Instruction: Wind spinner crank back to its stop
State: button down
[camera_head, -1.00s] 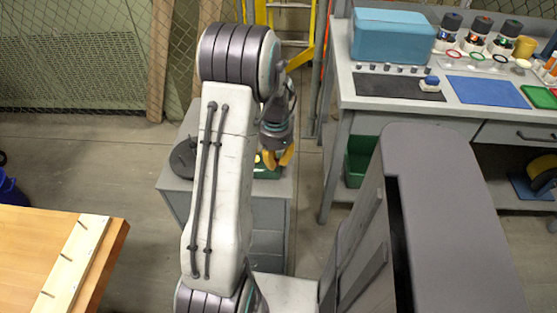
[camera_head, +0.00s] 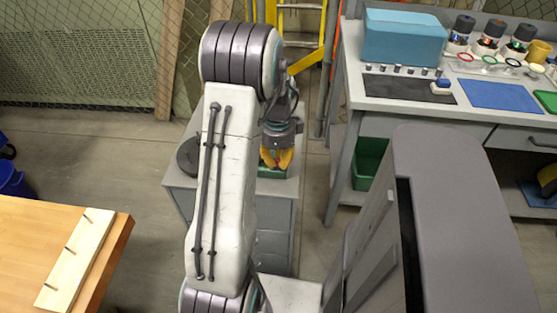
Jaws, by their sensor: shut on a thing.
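My gripper (camera_head: 277,162) points down over the right part of a grey drawer cabinet (camera_head: 272,216), beside my white arm. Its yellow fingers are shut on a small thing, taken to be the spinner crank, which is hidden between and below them. A green object (camera_head: 280,173) shows just under and around the fingertips on the cabinet top.
A workbench (camera_head: 352,98) with a blue box (camera_head: 404,38), mats and several jars stands at the right; a green bin (camera_head: 368,160) is below it. A wooden table (camera_head: 30,250) is at the lower left. A yellow ladder (camera_head: 300,42) stands behind. Open floor lies left of the cabinet.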

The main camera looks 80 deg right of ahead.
aim_at(278, 160)
jog(key=shift+a+f, duration=0.1)
jog(key=c, duration=1.2)
grip_release()
notch_tip(278, 160, up, 12)
jog(key=shift+r, duration=0.1)
jog(key=shift+n, duration=0.3)
